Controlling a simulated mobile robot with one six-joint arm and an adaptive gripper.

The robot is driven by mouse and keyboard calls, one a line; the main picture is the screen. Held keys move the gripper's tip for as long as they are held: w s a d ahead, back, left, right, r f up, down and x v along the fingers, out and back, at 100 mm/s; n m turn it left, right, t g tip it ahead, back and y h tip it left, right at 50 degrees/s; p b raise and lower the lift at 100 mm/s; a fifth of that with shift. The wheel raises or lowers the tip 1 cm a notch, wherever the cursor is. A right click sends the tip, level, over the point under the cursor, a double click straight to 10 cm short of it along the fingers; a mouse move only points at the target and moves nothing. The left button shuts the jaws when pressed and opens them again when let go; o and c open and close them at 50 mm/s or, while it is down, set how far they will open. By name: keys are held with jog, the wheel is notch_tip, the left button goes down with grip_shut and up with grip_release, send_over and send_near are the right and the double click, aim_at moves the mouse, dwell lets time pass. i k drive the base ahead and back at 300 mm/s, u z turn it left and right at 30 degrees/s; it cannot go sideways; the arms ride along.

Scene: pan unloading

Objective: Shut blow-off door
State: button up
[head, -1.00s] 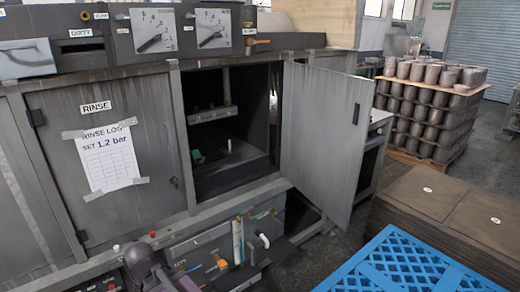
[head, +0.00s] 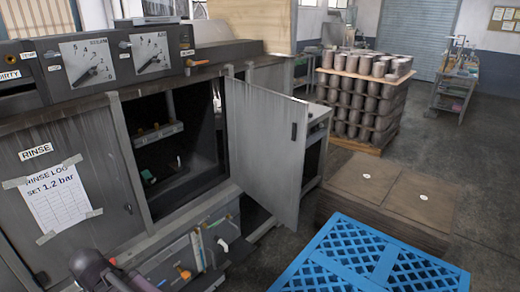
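The blow-off door (head: 265,150) is a grey metal panel, hinged at its right side of the opening or beyond, and it stands swung out wide from the machine. A small dark handle (head: 294,131) shows near its free right edge. The open compartment (head: 170,185) to its left is dark, with a shelf bar and a small green item inside. Part of my arm (head: 92,268) shows at the bottom left, well apart from the door. My gripper is not identifiable in the view.
The closed rinse door (head: 90,165) with a taped paper log is at the left. A blue slatted pallet (head: 375,262) and a brown stack (head: 390,195) stand at the lower right. Stacked grey cups (head: 360,100) are behind. Open floor (head: 480,150) lies at the right.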

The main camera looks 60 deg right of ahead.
aim_at(265, 164)
jog(key=z, duration=1.05)
jog(key=k, duration=0.35)
jog(key=z, duration=0.9)
jog(key=i, duration=0.45)
jog(key=z, duration=0.1)
